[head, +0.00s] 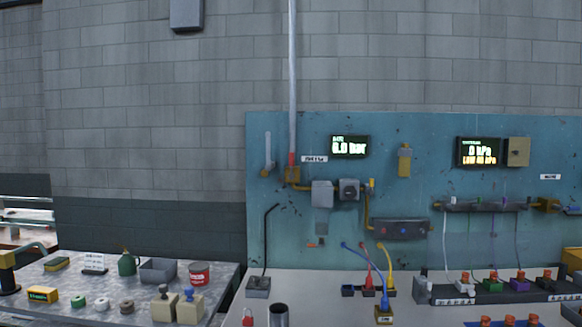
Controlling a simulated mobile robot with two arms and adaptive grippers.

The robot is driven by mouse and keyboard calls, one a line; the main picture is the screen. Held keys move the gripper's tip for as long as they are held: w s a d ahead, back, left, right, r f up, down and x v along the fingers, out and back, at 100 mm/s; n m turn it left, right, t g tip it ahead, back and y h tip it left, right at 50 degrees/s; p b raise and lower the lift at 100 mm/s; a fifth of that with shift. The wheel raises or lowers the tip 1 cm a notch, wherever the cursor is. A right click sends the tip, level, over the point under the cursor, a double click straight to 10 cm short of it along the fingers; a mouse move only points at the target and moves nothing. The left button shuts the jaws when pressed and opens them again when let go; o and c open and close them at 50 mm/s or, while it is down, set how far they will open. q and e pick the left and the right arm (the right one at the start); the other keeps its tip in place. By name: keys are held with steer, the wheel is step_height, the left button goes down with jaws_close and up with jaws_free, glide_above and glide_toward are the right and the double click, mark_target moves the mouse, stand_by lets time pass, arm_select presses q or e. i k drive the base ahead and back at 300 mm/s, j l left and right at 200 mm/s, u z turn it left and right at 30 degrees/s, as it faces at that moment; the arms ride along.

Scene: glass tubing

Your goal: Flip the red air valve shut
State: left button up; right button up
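A small red part (291,158), likely the handle of the air valve, stands upright at the foot of the grey vertical pipe (292,80). Just below it is a brass-coloured valve body (291,175) on the teal wall panel (380,130). The red part is too small to tell its exact lever position. A pressure display (350,147) to its right reads in bar; its first digit is unclear. Neither of my grippers shows in the head view.
A grey-topped bench (330,290) runs below the panel, with coloured hoses (365,260) and a dark cup (278,315). A metal table (60,295) at left holds a red can (199,273) and blocks (190,306). Grey boxes (322,193) sit right of the valve.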

mark_target(292, 176)
steer(key=i+j+z, duration=0.15)
steer(key=i, duration=0.4)
steer(key=i+j+z, duration=0.1)
steer(key=i, duration=0.4)
steer(key=i+j+z, duration=0.15)
steer(key=i, duration=0.35)
steer(key=j, duration=0.15)
